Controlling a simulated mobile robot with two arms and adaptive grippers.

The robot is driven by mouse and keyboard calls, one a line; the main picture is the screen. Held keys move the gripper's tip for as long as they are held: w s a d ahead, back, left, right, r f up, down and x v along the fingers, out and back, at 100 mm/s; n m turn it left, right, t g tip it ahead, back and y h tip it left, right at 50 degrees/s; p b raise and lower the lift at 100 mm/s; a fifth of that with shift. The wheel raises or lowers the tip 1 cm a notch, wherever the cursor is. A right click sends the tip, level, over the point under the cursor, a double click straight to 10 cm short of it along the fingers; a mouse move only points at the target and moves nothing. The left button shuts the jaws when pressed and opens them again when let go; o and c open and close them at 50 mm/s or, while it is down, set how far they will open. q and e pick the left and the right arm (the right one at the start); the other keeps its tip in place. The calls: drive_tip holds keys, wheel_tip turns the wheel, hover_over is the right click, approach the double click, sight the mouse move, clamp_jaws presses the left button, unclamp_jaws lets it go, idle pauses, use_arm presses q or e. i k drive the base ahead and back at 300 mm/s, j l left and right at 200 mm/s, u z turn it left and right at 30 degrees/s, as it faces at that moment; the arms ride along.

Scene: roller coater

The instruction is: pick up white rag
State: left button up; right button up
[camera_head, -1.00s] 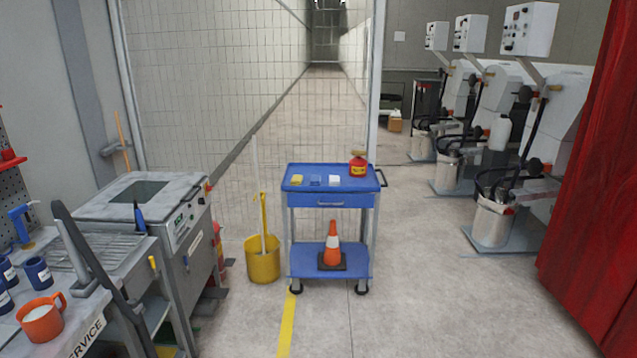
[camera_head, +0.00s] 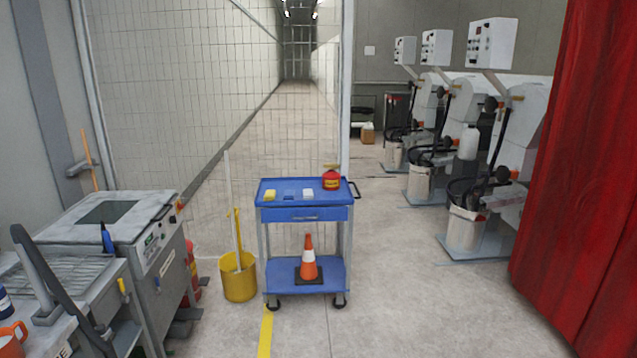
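A small white rag (camera_head: 308,193) lies flat on the top tray of a blue cart (camera_head: 306,214). To its left on the same tray are a small blue piece (camera_head: 289,196) and a yellow piece (camera_head: 269,195). A red container (camera_head: 331,180) stands at the tray's back right corner. The cart is some distance ahead, near the middle of the view. Neither of my grippers shows in this view.
An orange cone (camera_head: 309,262) stands on the cart's lower shelf. A yellow bucket (camera_head: 239,282) is on the floor left of the cart. Grey machines line both sides, and a red curtain (camera_head: 568,190) hangs at right. The floor before the cart is clear.

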sight(308, 194)
drive_tip(key=i+j, duration=0.15)
drive_tip(key=i, duration=0.55)
drive_tip(key=i+j, duration=0.15)
drive_tip(key=i, duration=0.55)
drive_tip(key=i+j, duration=0.1)
drive_tip(key=i, duration=0.6)
